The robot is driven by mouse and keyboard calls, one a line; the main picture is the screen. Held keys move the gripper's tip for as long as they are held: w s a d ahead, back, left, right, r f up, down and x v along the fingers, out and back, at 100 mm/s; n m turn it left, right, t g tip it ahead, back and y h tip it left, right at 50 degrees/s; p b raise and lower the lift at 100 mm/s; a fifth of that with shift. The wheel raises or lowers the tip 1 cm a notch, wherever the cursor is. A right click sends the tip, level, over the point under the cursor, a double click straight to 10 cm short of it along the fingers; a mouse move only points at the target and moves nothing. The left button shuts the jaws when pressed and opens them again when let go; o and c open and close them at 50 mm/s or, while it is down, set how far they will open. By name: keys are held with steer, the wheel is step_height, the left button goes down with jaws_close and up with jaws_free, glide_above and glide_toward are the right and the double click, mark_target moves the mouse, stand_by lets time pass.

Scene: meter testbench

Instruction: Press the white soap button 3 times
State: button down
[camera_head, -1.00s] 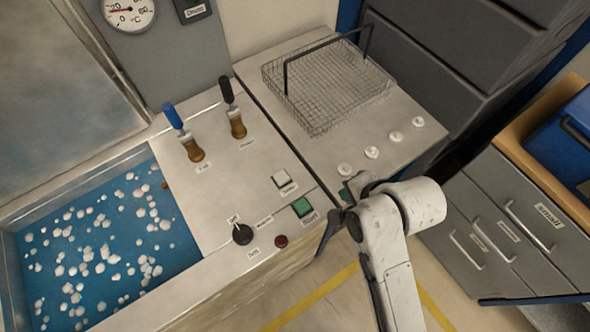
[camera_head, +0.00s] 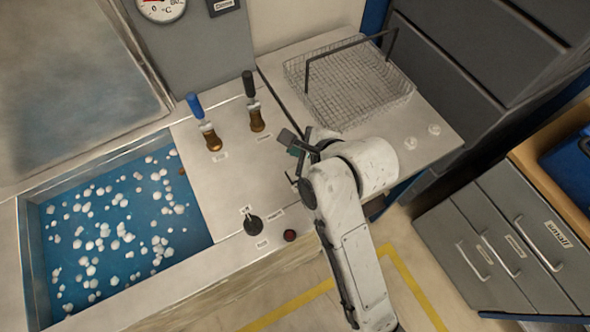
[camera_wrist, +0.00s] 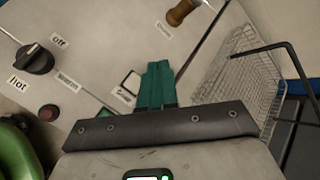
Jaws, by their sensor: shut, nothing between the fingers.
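The white soap button (camera_wrist: 131,83) shows in the wrist view, partly covered, just left of my fingers and above its "Soap" label (camera_wrist: 124,96). My gripper (camera_wrist: 158,68) is shut and empty, its teal fingers side by side over the panel right beside the button. In the head view my gripper (camera_head: 292,142) is over the right part of the control panel (camera_head: 235,175), and my arm hides the white button there. I cannot tell how high the fingertips are above the panel.
A dark knob (camera_head: 253,224) and a red button (camera_head: 290,235) sit at the panel's front. Two levers, blue (camera_head: 194,105) and black (camera_head: 249,85), stand behind. A wire basket (camera_head: 350,85) is at the back right. A blue water basin (camera_head: 120,225) lies left.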

steer(key=f, duration=0.1)
steer(key=b, duration=0.6)
glide_above(290, 168)
steer(key=s+d, duration=0.2)
step_height(290, 168, down, 5)
steer(key=shift+f, duration=1.3)
steer(key=shift+f, duration=0.15)
steer(key=shift+f, duration=0.25)
steer(key=shift+f, duration=0.45)
stand_by(1.1)
steer(key=shift+r, duration=0.15)
steer(key=shift+r+p, duration=0.7)
steer(key=shift+p, duration=0.3)
